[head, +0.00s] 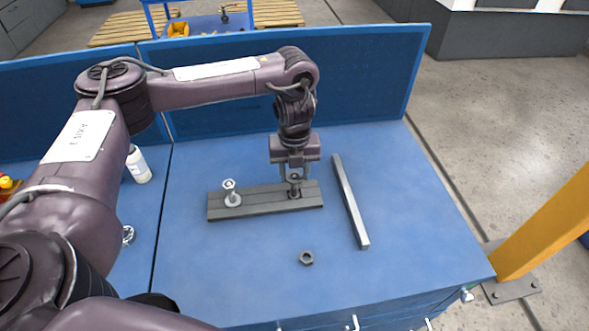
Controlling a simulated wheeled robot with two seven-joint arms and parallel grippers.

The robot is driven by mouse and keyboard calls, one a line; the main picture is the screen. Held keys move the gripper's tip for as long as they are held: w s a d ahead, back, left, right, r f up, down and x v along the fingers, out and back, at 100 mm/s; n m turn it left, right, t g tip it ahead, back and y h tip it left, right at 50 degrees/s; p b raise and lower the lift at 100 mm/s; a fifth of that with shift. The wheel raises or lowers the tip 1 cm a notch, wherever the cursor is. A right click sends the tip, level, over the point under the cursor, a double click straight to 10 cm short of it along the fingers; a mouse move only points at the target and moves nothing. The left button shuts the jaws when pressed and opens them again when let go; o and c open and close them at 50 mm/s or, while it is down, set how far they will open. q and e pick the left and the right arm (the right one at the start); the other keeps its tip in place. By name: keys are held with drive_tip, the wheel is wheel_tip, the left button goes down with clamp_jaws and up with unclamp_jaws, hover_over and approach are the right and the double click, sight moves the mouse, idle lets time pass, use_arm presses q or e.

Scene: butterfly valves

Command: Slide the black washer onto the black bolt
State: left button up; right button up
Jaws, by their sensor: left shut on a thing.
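My left gripper (294,184) points straight down over the right end of a dark grey base block (262,203). It is shut on a small dark thing, which looks like the black washer, at the black bolt (294,192) standing there. The fingers hide most of the washer and bolt, so I cannot tell how far the washer is around the bolt. A silver bolt (231,192) with a light nut or washer on it stands at the block's left end. My right gripper is not in view.
A loose dark nut (307,257) lies on the blue table (400,250) in front of the block. A long grey bar (350,202) lies to the right. A white bottle (138,165) stands at the left. A blue panel (365,75) closes the back.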

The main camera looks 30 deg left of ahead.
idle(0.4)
use_arm(q)
drive_tip(key=o, duration=1.1)
wheel_tip(320, 180, up, 8)
drive_tip(key=shift+f+p, duration=0.15)
drive_tip(key=shift+p, duration=0.4)
drive_tip(key=shift+f, duration=0.1)
